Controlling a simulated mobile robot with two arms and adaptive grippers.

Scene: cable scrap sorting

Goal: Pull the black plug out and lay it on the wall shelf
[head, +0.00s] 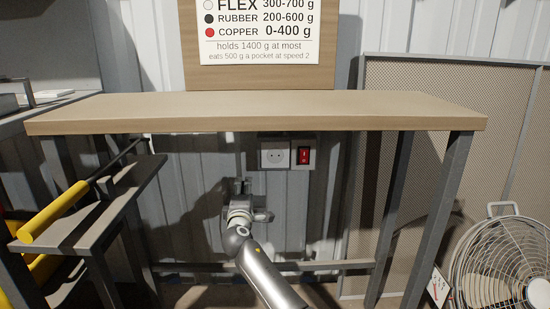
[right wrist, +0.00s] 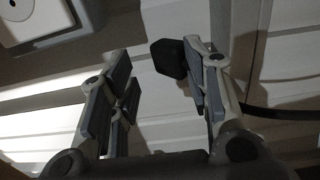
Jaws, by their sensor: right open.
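My right gripper (head: 240,184) is below the wooden top, in front of the wall and lower than the socket (head: 274,155). The socket's face looks empty in the head view. In the right wrist view my right gripper (right wrist: 160,85) is open. A black block that looks like the plug (right wrist: 168,58) shows at the tip of its right finger, apart from the socket (right wrist: 36,18); I cannot tell whether they touch. A dark cable (right wrist: 285,113) runs to the right behind that finger. My left gripper is out of view. I cannot tell which surface is the wall shelf.
A wooden top (head: 255,110) on dark legs spans the scene above my right gripper. A red switch (head: 305,156) sits beside the socket. A lower dark shelf (head: 135,172) with a yellow-handled tool (head: 52,213) is at left, a fan (head: 500,262) at right. The wooden top is clear.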

